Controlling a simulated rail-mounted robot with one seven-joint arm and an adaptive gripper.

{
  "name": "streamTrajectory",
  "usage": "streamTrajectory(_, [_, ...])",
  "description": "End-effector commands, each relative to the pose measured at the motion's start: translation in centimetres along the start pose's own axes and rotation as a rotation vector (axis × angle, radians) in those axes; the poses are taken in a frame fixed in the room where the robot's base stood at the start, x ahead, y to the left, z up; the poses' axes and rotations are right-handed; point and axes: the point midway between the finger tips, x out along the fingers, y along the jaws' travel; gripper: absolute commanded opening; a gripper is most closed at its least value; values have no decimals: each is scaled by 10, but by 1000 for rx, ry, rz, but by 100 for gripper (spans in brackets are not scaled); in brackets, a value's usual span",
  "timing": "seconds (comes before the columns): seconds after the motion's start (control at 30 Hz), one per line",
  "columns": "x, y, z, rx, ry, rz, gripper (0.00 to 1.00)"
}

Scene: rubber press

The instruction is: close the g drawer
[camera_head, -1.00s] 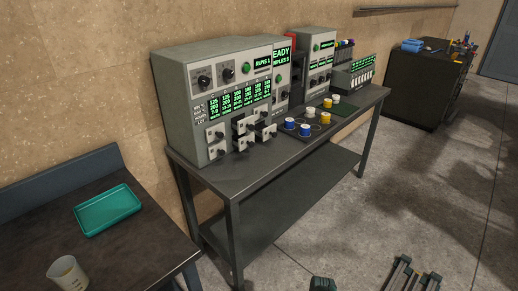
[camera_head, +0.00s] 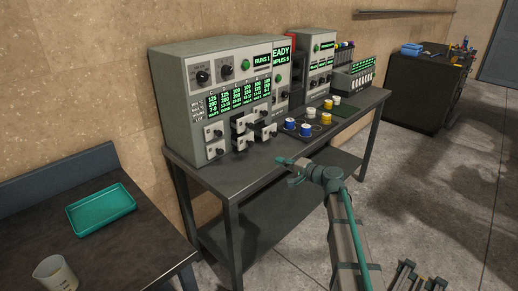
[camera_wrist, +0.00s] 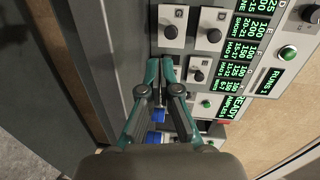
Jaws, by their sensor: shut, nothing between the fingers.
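The grey machine (camera_head: 185,120) stands on the bench and carries two rows of small drawers with black knobs. In the head view, several drawers (camera_head: 240,125) at the middle and right stick out of its front, while the leftmost drawers (camera_head: 212,133) sit flush. The drawer letters are too small to read there, so I cannot tell which one is g. My gripper (camera_head: 287,169) is in front of the bench, apart from the drawers. In the wrist view, my gripper (camera_wrist: 160,88) is shut and empty, with drawers and knobs (camera_wrist: 171,32) beyond it.
Blue, white and yellow spools (camera_head: 305,129) stand on the bench right of the drawers, near my arm. A teal tray (camera_head: 100,209) and a beaker (camera_head: 55,273) are on the left table.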

Motion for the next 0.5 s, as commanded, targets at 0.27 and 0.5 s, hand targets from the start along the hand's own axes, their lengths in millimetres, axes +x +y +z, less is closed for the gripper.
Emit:
streamTrajectory(0.27, [9,-15,-10,61,37,-71,0])
streamTrajectory(0.5, [46,-18,-13,60,35,-68,0])
